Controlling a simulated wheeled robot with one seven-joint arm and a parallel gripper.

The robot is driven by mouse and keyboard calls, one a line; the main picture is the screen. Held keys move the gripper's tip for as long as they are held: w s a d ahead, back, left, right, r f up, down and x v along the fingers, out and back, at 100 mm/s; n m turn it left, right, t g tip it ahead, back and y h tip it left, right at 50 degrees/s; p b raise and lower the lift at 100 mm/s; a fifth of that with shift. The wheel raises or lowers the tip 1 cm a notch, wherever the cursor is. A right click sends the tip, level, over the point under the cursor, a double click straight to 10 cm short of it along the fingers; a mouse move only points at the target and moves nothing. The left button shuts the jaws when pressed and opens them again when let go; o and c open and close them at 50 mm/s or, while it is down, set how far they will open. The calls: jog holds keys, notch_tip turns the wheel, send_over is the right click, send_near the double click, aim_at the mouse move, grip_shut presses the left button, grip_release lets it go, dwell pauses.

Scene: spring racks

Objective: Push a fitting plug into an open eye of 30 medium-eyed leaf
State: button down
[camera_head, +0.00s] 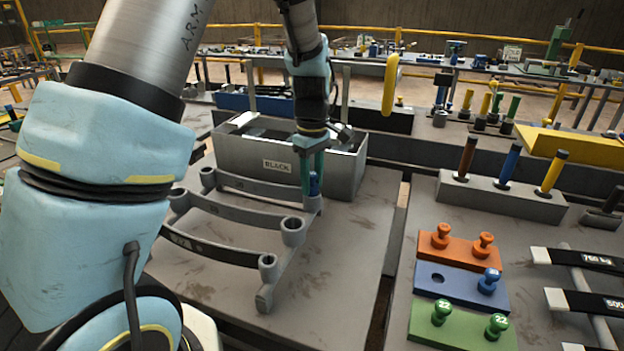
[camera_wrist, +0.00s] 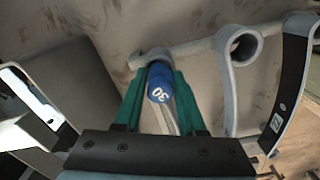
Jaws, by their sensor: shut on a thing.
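My gripper (camera_head: 313,170) has green fingers shut on a blue plug (camera_head: 314,184) marked 30; the plug also shows between the fingertips in the wrist view (camera_wrist: 160,90). The plug is upright at the right eye (camera_head: 312,204) of the farthest grey leaf (camera_head: 262,187). Its lower end is hidden, so I cannot tell how deep it sits in that eye. The middle leaf (camera_head: 235,217) has a wide open right eye (camera_head: 292,226). The nearest leaf (camera_head: 215,248) has a black label and a smaller open right eye (camera_head: 267,261).
A grey bin (camera_head: 340,178) marked BLACK stands just behind the leaves. On the right table, a blue block (camera_head: 460,290) has one blue plug and one empty hole. Orange (camera_head: 460,250) and green (camera_head: 460,325) blocks each hold two plugs. Colored posts (camera_head: 510,163) stand behind.

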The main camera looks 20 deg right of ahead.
jog(key=shift+f, duration=0.3)
grip_release()
dwell(0.5)
jog(key=shift+r, duration=0.1)
jog(key=shift+r+p, duration=2.9)
jog(key=shift+r, duration=0.55)
